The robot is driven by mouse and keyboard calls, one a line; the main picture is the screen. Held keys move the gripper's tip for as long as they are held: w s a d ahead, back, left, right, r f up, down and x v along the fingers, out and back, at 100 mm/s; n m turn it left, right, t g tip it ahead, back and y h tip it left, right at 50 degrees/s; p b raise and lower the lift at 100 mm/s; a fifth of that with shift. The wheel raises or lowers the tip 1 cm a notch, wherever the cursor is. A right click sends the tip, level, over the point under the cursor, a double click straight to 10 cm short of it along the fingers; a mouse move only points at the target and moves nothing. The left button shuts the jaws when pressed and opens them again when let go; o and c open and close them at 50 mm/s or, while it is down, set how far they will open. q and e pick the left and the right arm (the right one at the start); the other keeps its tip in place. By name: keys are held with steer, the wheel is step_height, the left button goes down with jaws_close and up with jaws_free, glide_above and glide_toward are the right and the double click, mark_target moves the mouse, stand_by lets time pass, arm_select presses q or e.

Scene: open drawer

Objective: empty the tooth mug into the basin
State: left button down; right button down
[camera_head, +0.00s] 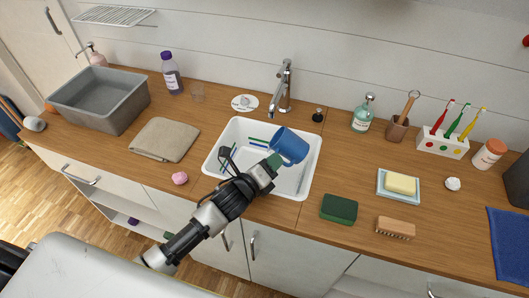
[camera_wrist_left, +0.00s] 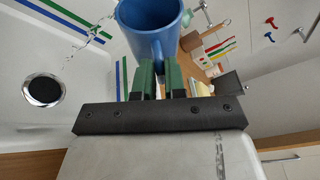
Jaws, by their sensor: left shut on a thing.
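The blue tooth mug (camera_head: 289,146) is held tilted over the white basin (camera_head: 312,163). It also shows close up in the left wrist view (camera_wrist_left: 150,25). My left gripper (camera_head: 273,163) comes in from the front left, its green-padded fingers (camera_wrist_left: 159,80) shut on the mug's handle. Blue and green stripes (camera_head: 258,142) show on the basin floor beyond the gripper. Clear, droplet-like streaks (camera_wrist_left: 88,40) show beside the mug's rim in the wrist view. The dark drain (camera_wrist_left: 43,90) is seen in the wrist view. My right gripper is not in view.
A chrome tap (camera_head: 284,85) stands behind the basin. A folded cloth (camera_head: 164,140) and grey tub (camera_head: 100,98) lie left. A green sponge (camera_head: 339,208), soap dish (camera_head: 398,186), brush (camera_head: 395,228) and toothbrush holder (camera_head: 442,143) are right. A pink ball-like thing (camera_head: 180,178) lies front left.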

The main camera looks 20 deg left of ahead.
arm_select(q)
steer(key=shift+a+r+n+t+b, duration=0.1)
steer(key=shift+r+n+t+b, duration=0.1)
steer(key=shift+n+t+b, duration=0.3)
stand_by(0.3)
steer(key=shift+f+b, duration=0.15)
steer(key=shift+b, duration=0.3)
steer(key=shift+a+f+n+h+b, duration=0.25)
steer(key=shift+f+n+b, duration=0.35)
steer(key=shift+b, duration=0.65)
steer(key=shift+a+r+n+t+b, duration=0.4)
steer(key=shift+a+n+b, duration=0.15)
steer(key=shift+n+b, duration=0.45)
steer(key=shift+a+r+n+t+b, duration=0.15)
steer(key=shift+n+t, duration=0.25)
steer(key=shift+n, duration=0.4)
steer(key=shift+a+n+t+b, duration=0.25)
steer(key=shift+n+t, duration=0.15)
steer(key=shift+n, duration=0.4)
stand_by(0.4)
